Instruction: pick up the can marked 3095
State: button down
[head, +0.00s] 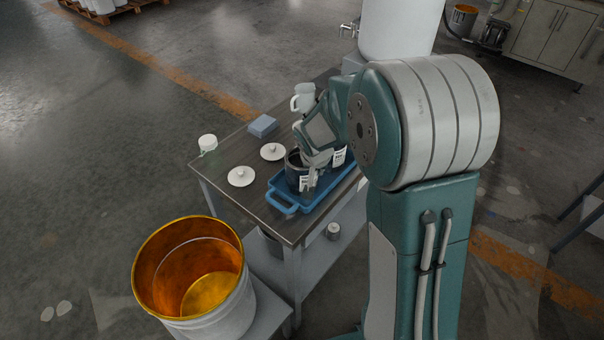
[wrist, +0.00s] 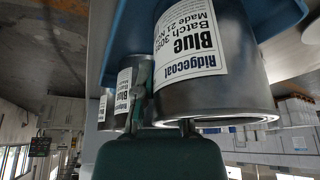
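In the head view an open dark can (head: 292,171) stands at the near end of the blue tray (head: 283,205). My gripper (wrist: 162,108) is at the can's rim. One finger lies along its outer side; the other passes behind the rim, seemingly inside. Firm contact cannot be seen. The arm hides part of the tray.
Two more labelled cans (wrist: 123,95) (wrist: 103,105) stand close beside the outer finger. On the table (head: 228,160) are two white lids (head: 240,176) (head: 272,152), a blue block (head: 263,126), a white mug (head: 303,98) and a white cup (head: 208,143). A large orange-lined bucket (head: 240,305) stands in front.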

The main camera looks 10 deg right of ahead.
dwell(0.3)
jog(key=shift+r, duration=0.6)
notch_tip(320, 180, up, 2)
jog(key=shift+s+r, duration=0.1)
jog(key=shift+r, duration=0.1)
jog(key=s+r, duration=0.9)
jog(key=s, duration=0.5)
jog(key=shift+d+r, duration=0.2)
jog(key=shift+r, duration=0.05)
